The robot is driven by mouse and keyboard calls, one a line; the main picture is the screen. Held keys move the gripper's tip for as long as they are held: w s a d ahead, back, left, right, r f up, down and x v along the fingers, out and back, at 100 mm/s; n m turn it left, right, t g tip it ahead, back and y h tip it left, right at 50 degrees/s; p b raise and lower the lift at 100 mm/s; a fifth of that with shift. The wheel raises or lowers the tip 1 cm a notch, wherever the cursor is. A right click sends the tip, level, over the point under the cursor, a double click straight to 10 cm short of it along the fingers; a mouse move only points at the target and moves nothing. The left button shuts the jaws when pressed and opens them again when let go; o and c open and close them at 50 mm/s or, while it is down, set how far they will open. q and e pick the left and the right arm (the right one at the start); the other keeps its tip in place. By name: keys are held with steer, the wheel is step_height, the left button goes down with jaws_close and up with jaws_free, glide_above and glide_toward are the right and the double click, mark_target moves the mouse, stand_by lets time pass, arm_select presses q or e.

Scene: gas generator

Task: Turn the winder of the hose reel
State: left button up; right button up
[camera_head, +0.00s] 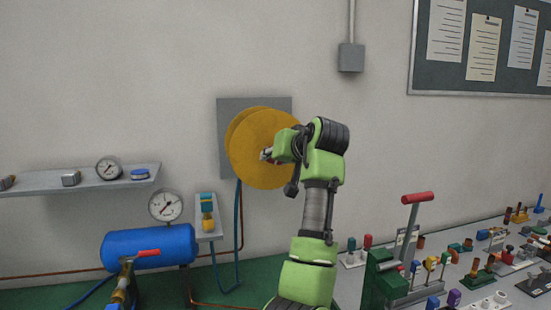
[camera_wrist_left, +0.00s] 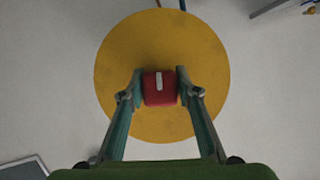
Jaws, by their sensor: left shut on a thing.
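The hose reel is a yellow disc (camera_head: 256,174) on a grey plate (camera_head: 226,112) on the wall. In the left wrist view the reel (camera_wrist_left: 160,42) fills the middle of the picture. The winder (camera_wrist_left: 158,95) shows there as a red block with a pale stripe, in front of the disc. My left gripper (camera_wrist_left: 159,86) has one finger on each side of it and is shut on it. In the head view my left gripper (camera_head: 268,154) is at the reel's right part, and my green arm hides the reel's right edge. My right gripper is not in view.
A blue tank (camera_head: 150,246) with a gauge (camera_head: 165,205) stands at the lower left, below a wall shelf (camera_head: 95,184). A blue hose (camera_head: 237,230) hangs below the reel. A bench with a red-handled lever (camera_head: 416,198) and several small parts is at the right.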

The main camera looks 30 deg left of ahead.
arm_select(q)
steer(key=o, duration=1.1)
steer(key=shift+f, duration=0.1)
steer(key=v, duration=1.2)
steer(key=shift+f, duration=0.1)
